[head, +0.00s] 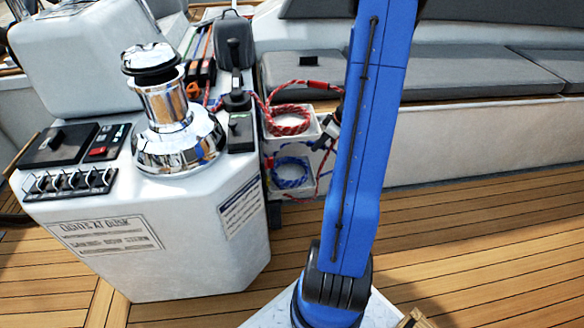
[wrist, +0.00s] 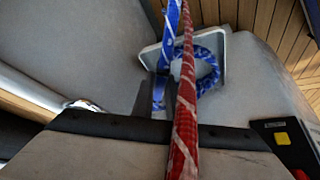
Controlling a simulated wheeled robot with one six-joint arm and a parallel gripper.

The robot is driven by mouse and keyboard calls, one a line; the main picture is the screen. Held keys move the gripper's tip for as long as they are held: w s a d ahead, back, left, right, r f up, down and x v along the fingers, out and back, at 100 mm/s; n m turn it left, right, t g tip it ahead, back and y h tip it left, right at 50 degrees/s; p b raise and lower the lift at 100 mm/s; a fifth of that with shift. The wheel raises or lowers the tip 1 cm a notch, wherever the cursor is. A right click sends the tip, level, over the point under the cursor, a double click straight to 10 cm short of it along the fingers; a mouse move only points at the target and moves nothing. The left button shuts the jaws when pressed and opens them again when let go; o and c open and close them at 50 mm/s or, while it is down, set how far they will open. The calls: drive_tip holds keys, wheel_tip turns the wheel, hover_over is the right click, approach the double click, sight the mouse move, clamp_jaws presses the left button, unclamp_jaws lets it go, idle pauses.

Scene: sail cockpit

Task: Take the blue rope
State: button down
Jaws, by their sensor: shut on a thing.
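The blue rope lies partly coiled (head: 291,172) in the lower opening of a white holder beside the console. Its coil also shows in the wrist view (wrist: 208,72), with a blue strand rising past it. My gripper (head: 328,132) is at the holder's right side, partly hidden behind my blue arm. In the wrist view its dark fingers (wrist: 162,95) appear shut on the blue strand. A red rope (wrist: 186,100) crosses close in front of the wrist camera and hides part of the fingers.
A red rope coil (head: 290,120) sits in the holder's upper opening, its strand running behind my arm. A chrome winch (head: 172,115) stands on the white console (head: 190,265) at left. A grey-cushioned bench (head: 465,75) lies behind. The teak floor (head: 480,220) at right is clear.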

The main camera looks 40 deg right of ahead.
drive_tip(key=shift+r, duration=1.5)
